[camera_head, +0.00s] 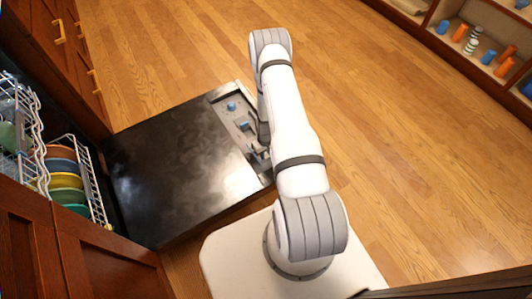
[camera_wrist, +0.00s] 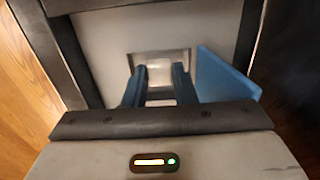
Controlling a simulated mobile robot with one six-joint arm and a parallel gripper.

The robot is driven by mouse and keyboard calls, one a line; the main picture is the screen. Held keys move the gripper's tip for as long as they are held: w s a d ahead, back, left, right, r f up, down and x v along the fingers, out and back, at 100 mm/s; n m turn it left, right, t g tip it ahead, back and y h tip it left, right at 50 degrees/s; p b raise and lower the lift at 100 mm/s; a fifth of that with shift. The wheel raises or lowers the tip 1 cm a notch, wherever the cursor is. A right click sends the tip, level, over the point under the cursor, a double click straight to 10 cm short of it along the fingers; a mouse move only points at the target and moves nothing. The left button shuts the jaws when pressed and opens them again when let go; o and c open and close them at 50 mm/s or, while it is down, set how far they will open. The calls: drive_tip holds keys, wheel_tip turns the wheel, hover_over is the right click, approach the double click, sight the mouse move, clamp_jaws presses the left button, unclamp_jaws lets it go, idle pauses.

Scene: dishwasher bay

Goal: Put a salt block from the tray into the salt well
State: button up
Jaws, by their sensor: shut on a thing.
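My gripper (camera_wrist: 158,82) has blue fingers and is shut on a small pale salt block (camera_wrist: 160,76) in the wrist view. The block shows between the fingertips, in front of the square salt well (camera_wrist: 162,54) in a light grey panel. I cannot tell whether the block is above the well's rim or partly inside it. A blue flap (camera_wrist: 225,76) stands open to the right of the well. In the head view my gripper (camera_head: 260,160) is a dark shape low at the panel (camera_head: 224,112) of the lowered door; my arm hides part of it. I cannot make out the tray.
The lowered dishwasher door (camera_head: 175,165) lies flat, its dark inner face bare. A rack (camera_head: 95,185) with coloured plates stands at the left. Blue parts (camera_head: 231,106) sit on the door's panel. Shelves (camera_head: 490,45) with small coloured items are at top right. The wooden floor (camera_head: 400,140) between is clear.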

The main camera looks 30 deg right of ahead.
drive_tip(key=shift+f+b, duration=1)
drive_tip(key=shift+f, duration=0.15)
idle(1.0)
idle(0.4)
drive_tip(key=o, duration=1)
drive_tip(key=shift+o, duration=0.2)
drive_tip(key=shift+r, duration=0.15)
drive_tip(key=shift+r+p, duration=2.2)
drive_tip(key=shift+r, duration=1.2)
